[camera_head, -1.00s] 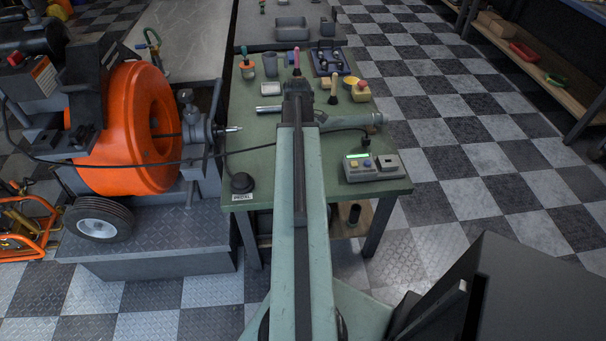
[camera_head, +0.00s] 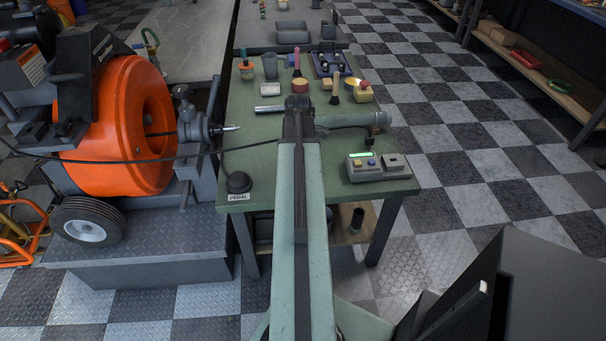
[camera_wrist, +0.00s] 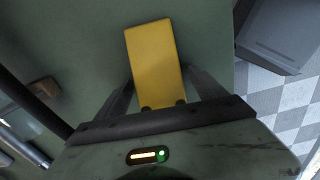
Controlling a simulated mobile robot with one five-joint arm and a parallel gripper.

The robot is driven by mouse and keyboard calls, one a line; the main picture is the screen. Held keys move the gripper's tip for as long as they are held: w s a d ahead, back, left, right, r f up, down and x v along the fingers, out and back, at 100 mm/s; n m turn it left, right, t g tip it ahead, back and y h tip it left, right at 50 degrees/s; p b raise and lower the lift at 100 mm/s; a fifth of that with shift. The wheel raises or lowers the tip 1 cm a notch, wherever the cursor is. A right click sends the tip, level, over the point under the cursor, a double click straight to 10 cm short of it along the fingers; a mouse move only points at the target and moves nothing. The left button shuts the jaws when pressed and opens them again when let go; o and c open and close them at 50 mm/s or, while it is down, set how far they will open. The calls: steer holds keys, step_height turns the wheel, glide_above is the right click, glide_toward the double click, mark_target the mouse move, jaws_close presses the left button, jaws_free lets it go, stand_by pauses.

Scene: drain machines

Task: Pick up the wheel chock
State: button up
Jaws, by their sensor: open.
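A yellow block (camera_wrist: 155,52), which I take to be the wheel chock, lies on a green surface in the wrist view. My gripper (camera_wrist: 160,74) is open, with one dark finger on each side of the block's near part. I cannot tell whether either finger touches it. In the head view my arm reaches over the green workbench (camera_head: 262,163) and its end hides the fingertips. I cannot make out the block there.
A control box (camera_head: 364,166) stands at the bench's right front, and a pedal (camera_head: 238,183) at its left front. A grey-green cylindrical tool (camera_head: 352,120) lies right of my arm. Jars and brushes stand farther back. An orange drum machine (camera_head: 125,125) is at left.

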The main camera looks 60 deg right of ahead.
steer(key=shift+r, duration=0.1)
steer(key=c, duration=1.6)
steer(key=shift+c, duration=0.2)
steer(key=shift+r, duration=0.1)
